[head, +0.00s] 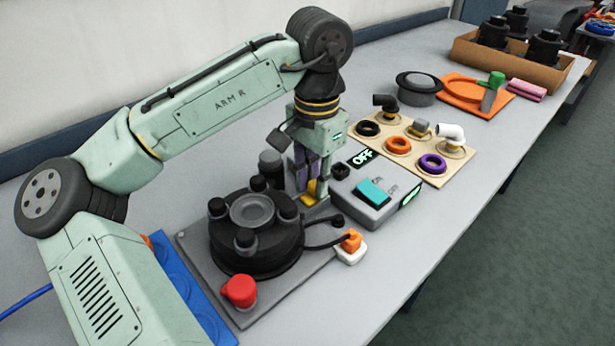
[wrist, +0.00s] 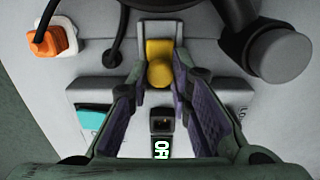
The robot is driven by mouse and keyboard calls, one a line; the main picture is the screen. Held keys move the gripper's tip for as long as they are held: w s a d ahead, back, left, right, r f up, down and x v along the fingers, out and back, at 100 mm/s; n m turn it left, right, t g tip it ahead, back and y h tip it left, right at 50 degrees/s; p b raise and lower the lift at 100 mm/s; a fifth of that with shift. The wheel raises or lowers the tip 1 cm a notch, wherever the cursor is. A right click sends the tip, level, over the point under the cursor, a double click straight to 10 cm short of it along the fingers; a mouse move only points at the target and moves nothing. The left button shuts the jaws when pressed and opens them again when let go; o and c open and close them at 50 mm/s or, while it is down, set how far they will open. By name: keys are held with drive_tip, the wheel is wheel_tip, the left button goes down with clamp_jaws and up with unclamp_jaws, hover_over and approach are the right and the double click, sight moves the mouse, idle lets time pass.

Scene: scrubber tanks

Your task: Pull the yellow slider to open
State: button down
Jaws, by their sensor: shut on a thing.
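The yellow slider (head: 311,190) sits low at the edge of the grey base plate, beside the round black tank. In the wrist view its rounded knob (wrist: 160,73) lies between the fingertips. My gripper (head: 306,186) points down, with purple pads on its fingers. It is shut on the slider, one finger on each side of the yellow part, as the wrist view (wrist: 161,66) shows. The fingers hide part of the slider in the head view.
A grey box (head: 363,205) with a teal switch and an OFF display (head: 363,157) stands just right of my gripper. The black tank (head: 255,235) and a red knob (head: 239,291) are at the front left. Boards with rings and pipe fittings (head: 415,147) lie farther right.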

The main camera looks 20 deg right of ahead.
drive_tip(key=c, duration=1.4)
unclamp_jaws()
drive_tip(key=shift+w+d, duration=0.1)
drive_tip(key=shift+d, duration=0.1)
drive_tip(key=shift+c, duration=0.2)
wheel_tip(320, 180, up, 12)
